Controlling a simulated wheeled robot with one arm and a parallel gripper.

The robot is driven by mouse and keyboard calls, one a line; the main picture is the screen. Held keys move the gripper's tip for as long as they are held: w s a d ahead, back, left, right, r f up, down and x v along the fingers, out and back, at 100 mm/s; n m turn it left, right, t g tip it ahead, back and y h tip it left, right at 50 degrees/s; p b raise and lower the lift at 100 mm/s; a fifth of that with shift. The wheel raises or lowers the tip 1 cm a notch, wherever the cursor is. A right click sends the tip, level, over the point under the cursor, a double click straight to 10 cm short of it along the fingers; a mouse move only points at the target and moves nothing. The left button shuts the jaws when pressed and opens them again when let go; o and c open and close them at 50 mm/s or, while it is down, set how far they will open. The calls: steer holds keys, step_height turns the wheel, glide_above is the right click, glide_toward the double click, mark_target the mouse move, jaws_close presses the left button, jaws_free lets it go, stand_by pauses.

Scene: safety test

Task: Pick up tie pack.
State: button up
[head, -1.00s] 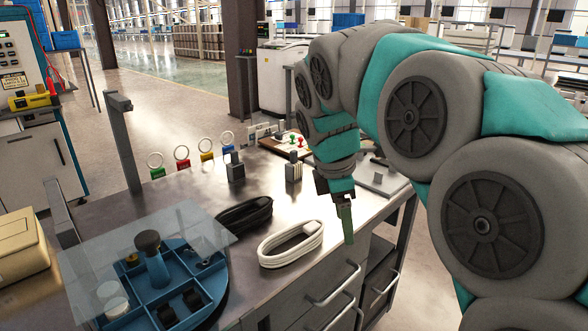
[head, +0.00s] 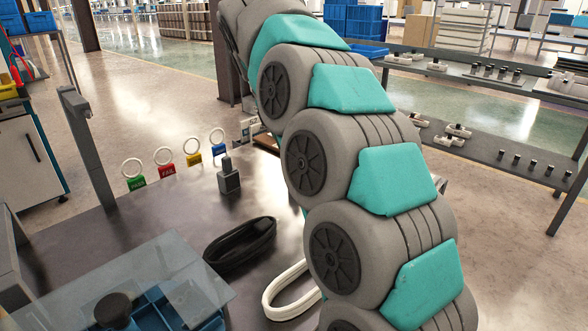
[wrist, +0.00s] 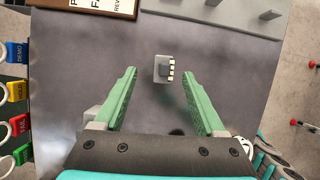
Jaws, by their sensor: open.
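In the wrist view, my gripper (wrist: 157,74) is open and empty, with its two green fingers spread over the grey table (wrist: 240,78). A small grey block with white strips along one side (wrist: 161,70) shows between the fingertips, apart from both. Its height gap to the fingers is hard to tell. No label marks anything as the tie pack, so I cannot tell if this block is it. In the head view, my arm hides my gripper and this block. A similar dark grey block (head: 229,180) stands left of my arm there.
A black coil (head: 240,245) and a white coil (head: 270,300) lie on the table. Ringed tags in green (head: 136,183), red (head: 167,172), yellow (head: 193,159) and blue (head: 218,149) line its far left edge. A clear panel (head: 165,275) covers a blue tray. A brown board (wrist: 115,8) lies ahead.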

steer(key=x, duration=0.7)
steer(key=shift+s+d+f, duration=0.15)
steer(key=shift+d, duration=0.05)
jaws_close()
stand_by(0.4)
